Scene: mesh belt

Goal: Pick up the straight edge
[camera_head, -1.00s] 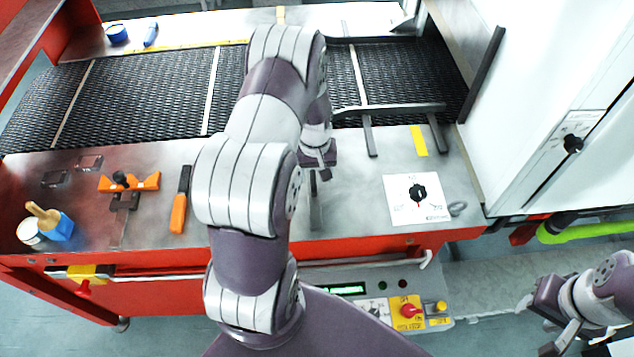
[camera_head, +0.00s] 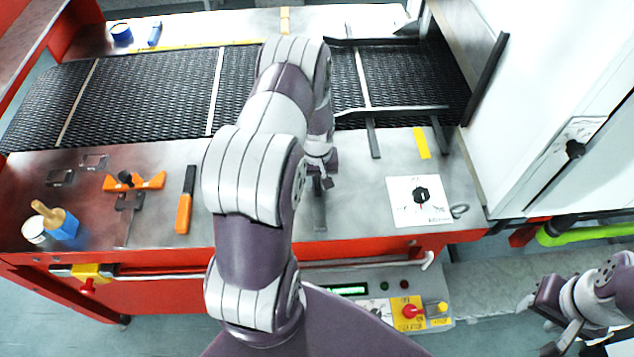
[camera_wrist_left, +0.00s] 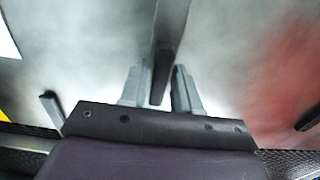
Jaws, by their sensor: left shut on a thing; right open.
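The straight edge (camera_head: 319,212) is a thin grey metal bar. It shows in the head view just below my left gripper, over the steel ledge in front of the belt. In the left wrist view the bar (camera_wrist_left: 171,28) runs up and away from between the fingers, with a dark near end. My left gripper (camera_head: 322,183) is shut on it; its two fingers (camera_wrist_left: 158,88) stand on either side of the bar. Whether the bar touches the ledge cannot be told. My right gripper (camera_head: 540,325) is open and empty at the lower right, away from the ledge.
On the ledge (camera_head: 355,205) are an orange-handled scraper (camera_head: 185,210), an orange tool (camera_head: 135,182), a blue block with a brush (camera_head: 62,225) and a white dial plate (camera_head: 420,200). The black mesh belt (camera_head: 150,95) lies behind. A control panel (camera_head: 405,310) sits below the front edge.

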